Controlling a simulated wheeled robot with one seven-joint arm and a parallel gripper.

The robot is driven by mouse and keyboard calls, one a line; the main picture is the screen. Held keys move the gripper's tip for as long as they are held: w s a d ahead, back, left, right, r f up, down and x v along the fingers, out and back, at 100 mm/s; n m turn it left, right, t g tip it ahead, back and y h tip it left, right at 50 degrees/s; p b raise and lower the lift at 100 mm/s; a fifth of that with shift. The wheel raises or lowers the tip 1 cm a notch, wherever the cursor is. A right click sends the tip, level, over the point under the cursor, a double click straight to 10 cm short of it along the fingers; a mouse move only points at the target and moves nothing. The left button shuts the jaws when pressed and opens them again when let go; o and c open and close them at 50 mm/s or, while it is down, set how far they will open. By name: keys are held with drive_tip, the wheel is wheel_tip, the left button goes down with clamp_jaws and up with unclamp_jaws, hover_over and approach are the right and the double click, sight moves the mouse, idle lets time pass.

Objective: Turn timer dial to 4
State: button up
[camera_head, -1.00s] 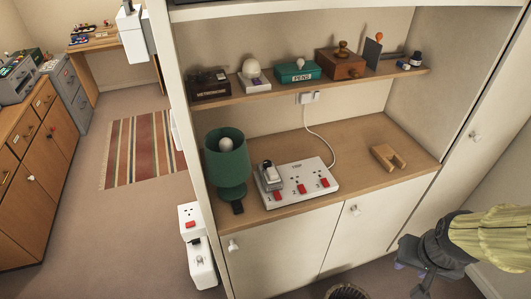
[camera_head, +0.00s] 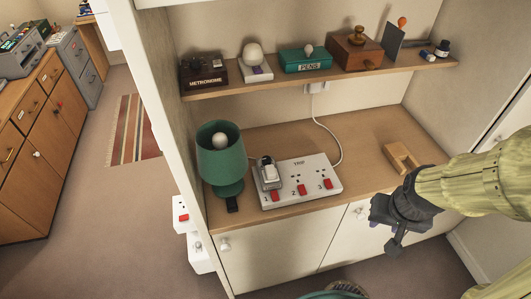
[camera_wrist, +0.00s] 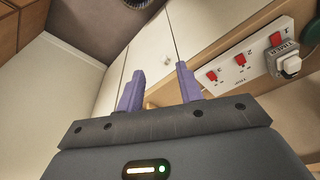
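A grey plug-in timer (camera_head: 268,175) with a pale dial (camera_head: 270,169) and a dark top sits at the left end of a white power strip (camera_head: 306,180) on the cabinet counter. The number the dial points at is too small to read. In the wrist view the timer (camera_wrist: 285,57) shows at the upper right, beside the strip's red switches. My gripper (camera_head: 384,224) is in front of the counter, right of the strip and well apart from the timer. In the wrist view its purple fingers (camera_wrist: 160,78) are spread, with nothing between them.
A green lamp (camera_head: 222,158) stands left of the timer, with a small dark object (camera_head: 232,204) before it. A wooden block (camera_head: 402,157) lies on the right of the counter. A shelf (camera_head: 320,79) with several items runs above. The counter's front middle is clear.

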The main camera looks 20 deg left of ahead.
drive_tip(key=shift+o, duration=1.4)
drive_tip(key=shift+s+r, duration=0.15)
drive_tip(key=shift+s, duration=0.15)
drive_tip(key=w+a+r+n+p, duration=0.25)
drive_tip(key=w+a, duration=0.45)
drive_tip(key=w, duration=0.4)
wheel_tip(320, 180, up, 4)
drive_tip(key=n+g+p, duration=0.3)
drive_tip(key=n, duration=0.7)
hover_over(267, 158)
drive_tip(key=shift+w, duration=0.1)
drive_tip(key=shift+f, duration=0.1)
wheel_tip(267, 158, down, 17)
drive_tip(key=p, duration=0.4)
drive_tip(key=shift+f+p, duration=0.15)
drive_tip(key=shift+p, duration=0.2)
